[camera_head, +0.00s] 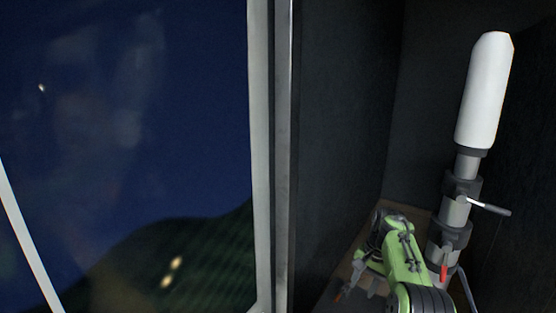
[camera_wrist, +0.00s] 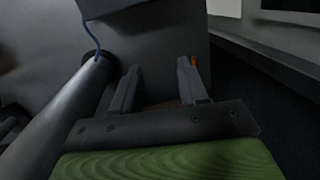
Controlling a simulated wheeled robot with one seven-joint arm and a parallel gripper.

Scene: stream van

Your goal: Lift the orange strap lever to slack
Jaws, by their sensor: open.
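My gripper (camera_wrist: 160,72) is open, its two grey fingers apart with nothing seen between them. A small orange piece (camera_wrist: 194,61), perhaps the strap lever, shows just past the right fingertip in the wrist view; most of it is hidden, and I cannot tell if they touch. In the head view my gripper (camera_head: 361,272) is at the end of my green arm, low in the dark corner. A small orange-brown piece (camera_head: 339,295) shows just below it. A red-orange tab (camera_head: 444,271) is on the mast's lower part; I cannot tell which piece is the strap lever.
A grey mast (camera_head: 454,212) with dark clamps, a side handle (camera_head: 490,207) and a white cylinder (camera_head: 486,90) stands right of my arm. A grey tube (camera_wrist: 62,118) with a blue cable (camera_wrist: 90,35) lies left of my fingers. A framed window (camera_head: 130,130) fills the left.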

